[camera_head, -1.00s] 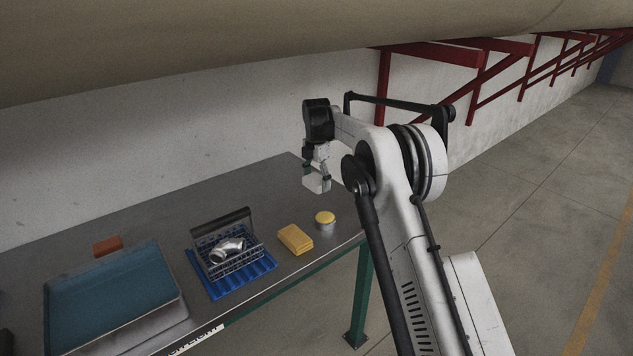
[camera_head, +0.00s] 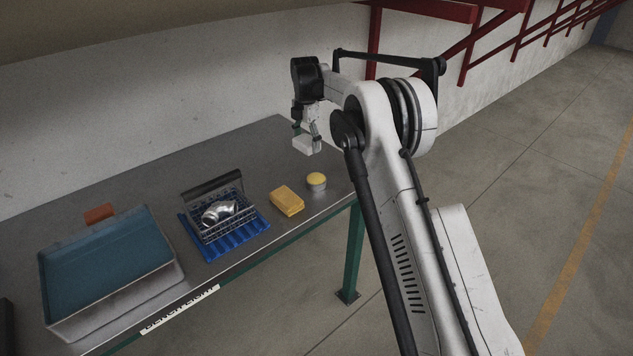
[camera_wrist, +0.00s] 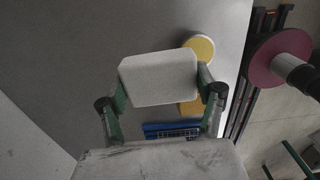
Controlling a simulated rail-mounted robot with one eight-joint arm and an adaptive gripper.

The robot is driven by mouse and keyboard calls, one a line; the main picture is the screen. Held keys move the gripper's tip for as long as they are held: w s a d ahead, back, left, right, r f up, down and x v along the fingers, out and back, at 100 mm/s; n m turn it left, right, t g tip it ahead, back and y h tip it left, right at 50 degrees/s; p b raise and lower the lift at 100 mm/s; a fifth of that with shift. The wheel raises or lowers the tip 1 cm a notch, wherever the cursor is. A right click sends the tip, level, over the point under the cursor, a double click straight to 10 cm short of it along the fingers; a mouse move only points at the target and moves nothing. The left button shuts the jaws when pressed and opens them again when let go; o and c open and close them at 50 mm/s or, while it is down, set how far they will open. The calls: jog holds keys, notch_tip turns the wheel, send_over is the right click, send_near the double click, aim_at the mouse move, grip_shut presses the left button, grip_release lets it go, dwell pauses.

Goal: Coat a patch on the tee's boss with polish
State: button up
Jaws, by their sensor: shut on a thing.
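The tee (camera_head: 220,211), a shiny metal pipe casting, lies in a wire basket (camera_head: 238,226) on a ribbed blue mat (camera_head: 248,236). I cannot make out its boss at this size. A round tin with a yellow top (camera_head: 316,181), possibly the polish, stands right of the basket near the table's edge. My gripper (camera_head: 307,141) is shut on a white block (camera_head: 307,147) above the table, behind the tin and apart from it. In the wrist view the white block (camera_wrist: 158,78) sits between both fingers and partly covers the yellow-topped tin (camera_wrist: 200,46).
A yellow folded cloth or sponge (camera_head: 287,201) lies between basket and tin. A large grey tray with a teal inside (camera_head: 110,265) stands at the left, with an orange-brown block (camera_head: 99,213) behind it. The table (camera_head: 250,150) is bare along the back, before the wall.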

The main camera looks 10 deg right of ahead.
dwell(0.3)
send_near(316, 179)
jog(key=shift+w+p, duration=0.1)
jog(key=shift+p, duration=0.35)
jog(key=shift+f+b, duration=1.05)
jog(key=shift+f, duration=2)
jog(key=shift+f+b, duration=0.55)
jog(key=shift+b, duration=0.05)
dwell(0.4)
jog(key=shift+r+p, duration=1.2)
jog(key=shift+r, duration=2.35)
